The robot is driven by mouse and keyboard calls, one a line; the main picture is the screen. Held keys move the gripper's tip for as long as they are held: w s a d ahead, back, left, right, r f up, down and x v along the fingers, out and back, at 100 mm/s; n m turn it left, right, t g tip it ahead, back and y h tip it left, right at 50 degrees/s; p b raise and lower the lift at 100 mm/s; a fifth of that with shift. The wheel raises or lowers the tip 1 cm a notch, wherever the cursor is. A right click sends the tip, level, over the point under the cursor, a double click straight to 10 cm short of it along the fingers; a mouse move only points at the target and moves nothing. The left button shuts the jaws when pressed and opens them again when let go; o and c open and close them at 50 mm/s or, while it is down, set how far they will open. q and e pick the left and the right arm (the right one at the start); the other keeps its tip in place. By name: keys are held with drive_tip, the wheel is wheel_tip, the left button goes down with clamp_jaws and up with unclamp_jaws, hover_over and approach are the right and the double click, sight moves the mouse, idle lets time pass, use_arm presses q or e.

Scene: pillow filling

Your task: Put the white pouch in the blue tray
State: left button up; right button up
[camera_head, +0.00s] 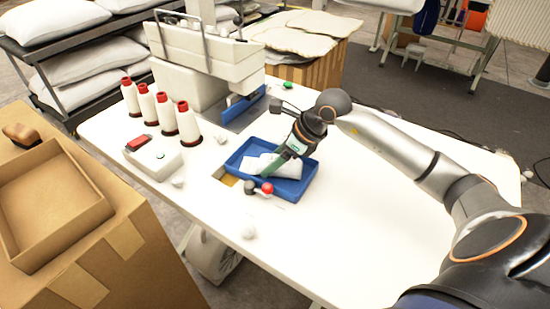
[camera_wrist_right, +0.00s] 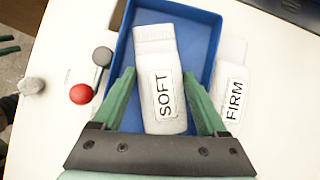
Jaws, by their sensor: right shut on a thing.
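The white pouch marked SOFT (camera_wrist_right: 163,75) is between the green fingers of my right gripper (camera_wrist_right: 165,85), which is shut on it. In the head view my right gripper (camera_head: 287,157) is over the blue tray (camera_head: 238,152). In the wrist view the pouch is over the blue tray (camera_wrist_right: 124,50); whether it touches the floor of the tray I cannot tell. A second white pouch marked FIRM (camera_wrist_right: 236,92) is by the right finger, at the tray's side. My left gripper is not in the head view; dark green tips at the wrist view's left edge may be its fingers.
Several red-topped thread cones (camera_head: 187,120) and a control box (camera_head: 153,156) stand left of the tray, near a sewing machine (camera_head: 205,50). The white table (camera_head: 380,220) is clear to the right.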

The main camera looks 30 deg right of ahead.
drive_tip(key=shift+f, duration=0.1)
drive_tip(key=shift+f, duration=0.15)
drive_tip(key=o, duration=1.4)
drive_tip(key=shift+r, duration=0.2)
drive_tip(key=shift+r, duration=0.25)
drive_tip(key=b+v, duration=0.1)
drive_tip(key=v, duration=0.9)
drive_tip(key=shift+s+d+r, duration=0.15)
drive_tip(key=shift+d, duration=0.05)
drive_tip(key=shift+s+d+r, duration=0.1)
drive_tip(key=shift+s+r, duration=0.15)
drive_tip(key=shift+r, duration=0.3)
